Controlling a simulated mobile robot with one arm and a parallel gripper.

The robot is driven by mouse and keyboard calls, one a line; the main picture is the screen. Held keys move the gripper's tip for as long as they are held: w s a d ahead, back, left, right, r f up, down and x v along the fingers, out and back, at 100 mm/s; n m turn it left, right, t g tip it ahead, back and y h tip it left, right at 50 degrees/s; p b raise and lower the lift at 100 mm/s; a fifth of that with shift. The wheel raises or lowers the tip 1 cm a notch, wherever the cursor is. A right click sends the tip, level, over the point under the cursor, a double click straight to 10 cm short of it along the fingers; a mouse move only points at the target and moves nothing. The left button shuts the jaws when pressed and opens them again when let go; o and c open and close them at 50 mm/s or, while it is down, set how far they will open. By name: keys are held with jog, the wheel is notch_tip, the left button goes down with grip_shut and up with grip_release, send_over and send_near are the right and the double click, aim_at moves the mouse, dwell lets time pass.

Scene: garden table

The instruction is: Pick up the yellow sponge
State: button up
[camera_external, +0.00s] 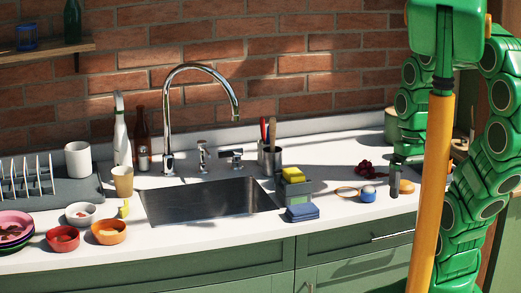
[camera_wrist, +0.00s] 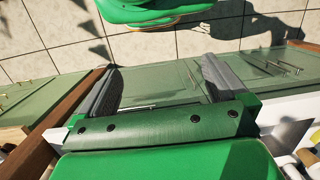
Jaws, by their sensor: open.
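The yellow sponge (camera_external: 293,175) sits in a small grey-green holder (camera_external: 294,190) behind the front edge of the counter, just right of the sink. Only its upper part shows; the holder hides the rest. The sponge does not show in the wrist view.
A blue sponge (camera_external: 302,213) lies in front of the holder. A utensil cup (camera_external: 270,158) stands behind it. The sink (camera_external: 208,200) and tall faucet (camera_external: 168,120) are left. A blue-topped round item (camera_external: 368,194) and red fruit (camera_external: 370,168) lie between the holder and my gripper.

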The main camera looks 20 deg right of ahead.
jog(key=w+a+m+g+y, duration=0.1)
jog(key=w+a+m+y, duration=0.15)
jog(key=w, duration=0.35)
jog(key=w+a+m+y, duration=0.2)
jog(key=w+a, duration=0.2)
jog(key=w, duration=0.1)
jog(key=m+t+y, duration=0.3)
jog(key=m+y, duration=0.6)
jog(key=m, duration=0.5)
send_near(295, 172)
jog(key=shift+x, duration=4)
jog(key=shift+c, duration=0.2)
